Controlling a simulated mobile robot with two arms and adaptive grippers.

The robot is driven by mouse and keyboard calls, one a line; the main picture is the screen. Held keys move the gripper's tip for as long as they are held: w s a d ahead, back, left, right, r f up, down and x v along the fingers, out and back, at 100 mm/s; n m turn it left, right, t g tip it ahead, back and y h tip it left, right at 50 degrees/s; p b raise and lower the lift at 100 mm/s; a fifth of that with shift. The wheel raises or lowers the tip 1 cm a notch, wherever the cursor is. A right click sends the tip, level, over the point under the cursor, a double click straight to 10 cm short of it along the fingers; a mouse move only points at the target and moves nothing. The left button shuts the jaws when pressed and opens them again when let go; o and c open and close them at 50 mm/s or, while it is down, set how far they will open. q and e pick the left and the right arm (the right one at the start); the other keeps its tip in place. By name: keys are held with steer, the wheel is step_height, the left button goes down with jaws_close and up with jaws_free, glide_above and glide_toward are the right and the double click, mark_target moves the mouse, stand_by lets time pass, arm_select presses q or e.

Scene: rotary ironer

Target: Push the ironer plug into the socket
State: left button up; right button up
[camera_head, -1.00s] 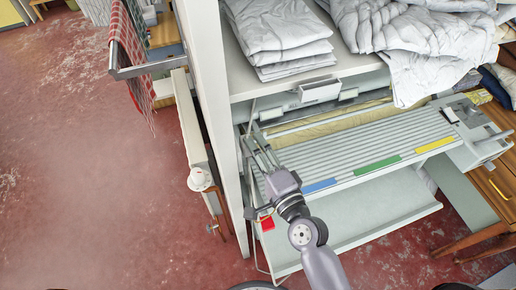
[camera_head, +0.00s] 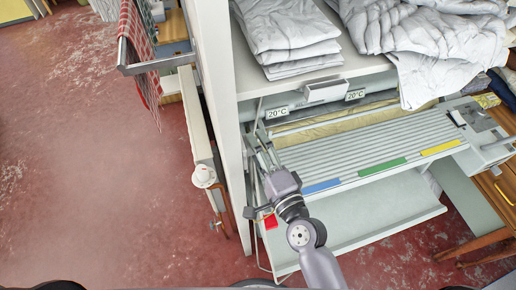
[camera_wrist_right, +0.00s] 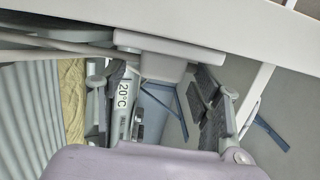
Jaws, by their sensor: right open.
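My right gripper (camera_head: 264,148) is at the left end of the ironer (camera_head: 375,142), beside the white upright panel. In the right wrist view the right gripper (camera_wrist_right: 160,108) shows its two dark fingers wide apart. A pale grey block (camera_wrist_right: 155,58) lies ahead between them, below a white edge; pale rods or cables run left from it. I cannot tell whether this block is the plug or the socket, or whether a finger touches it. No plug or socket is clearly visible in the head view. My left gripper is not in view.
A shelf with folded white linen (camera_head: 290,35) overhangs the ironer. The white upright panel (camera_head: 218,100) stands close left of my gripper. A radiator (camera_head: 197,130) with a valve stands further left. The red floor at left is clear. A wooden table (camera_head: 498,190) is at right.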

steer(key=shift+s+d, duration=0.1)
steer(key=v, duration=1.2)
stand_by(0.4)
